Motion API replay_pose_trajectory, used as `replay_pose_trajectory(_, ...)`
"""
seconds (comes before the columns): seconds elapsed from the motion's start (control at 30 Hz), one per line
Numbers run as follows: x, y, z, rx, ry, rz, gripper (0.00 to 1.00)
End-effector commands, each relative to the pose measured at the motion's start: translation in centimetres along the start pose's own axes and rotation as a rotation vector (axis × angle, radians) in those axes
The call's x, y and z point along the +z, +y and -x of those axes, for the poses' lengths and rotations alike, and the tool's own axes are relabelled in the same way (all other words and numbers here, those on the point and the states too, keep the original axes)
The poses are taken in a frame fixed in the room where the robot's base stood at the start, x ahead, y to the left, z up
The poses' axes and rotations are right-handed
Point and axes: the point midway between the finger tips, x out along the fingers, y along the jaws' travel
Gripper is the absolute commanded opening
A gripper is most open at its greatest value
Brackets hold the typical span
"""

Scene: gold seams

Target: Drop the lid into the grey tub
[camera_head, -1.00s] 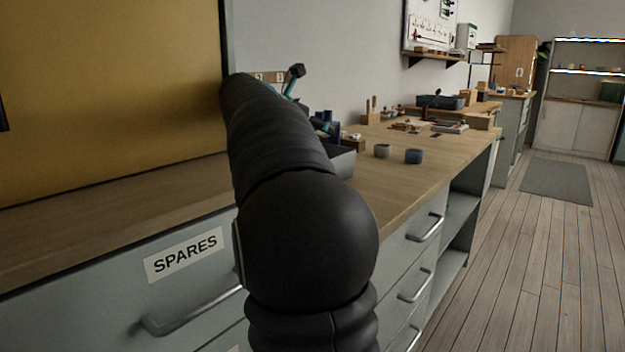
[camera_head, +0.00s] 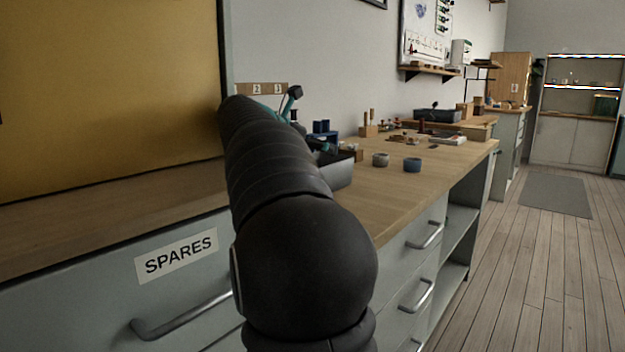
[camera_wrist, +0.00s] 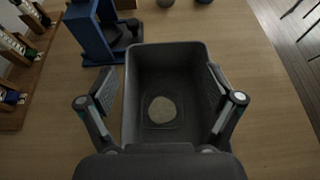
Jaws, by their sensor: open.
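The grey tub (camera_wrist: 188,52) is a dark, open rectangular box on the wooden bench, below my gripper in the wrist view. Its side wall also shows past my arm in the head view (camera_head: 338,174). A pale, round, flat piece, which looks like the lid (camera_wrist: 162,110), lies inside on the tub's floor. My gripper (camera_wrist: 161,88) is open, with one finger over each side of the tub and nothing between them. In the head view my dark arm hides the gripper and part of the tub.
A blue stand (camera_wrist: 92,35) is close to the tub's left far corner. A wooden rack (camera_wrist: 28,60) with bottles stands further left. A grey cup (camera_head: 380,160) and a blue cup (camera_head: 412,165) stand beyond the tub. Bench to the tub's right is clear.

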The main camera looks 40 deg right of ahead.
Motion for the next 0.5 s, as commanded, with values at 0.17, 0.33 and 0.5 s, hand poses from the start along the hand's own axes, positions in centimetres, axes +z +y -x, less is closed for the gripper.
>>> replay_pose_trajectory(0.17, 0.0, 0.0, 0.8, 0.001, -0.001, 0.000, 0.91)
replay_pose_trajectory(0.33, 0.0, 0.1, 3.4, 0.003, -0.001, 0.000, 0.91)
replay_pose_trajectory(0.5, 0.0, 0.1, 6.9, 0.004, -0.001, 0.000, 0.91)
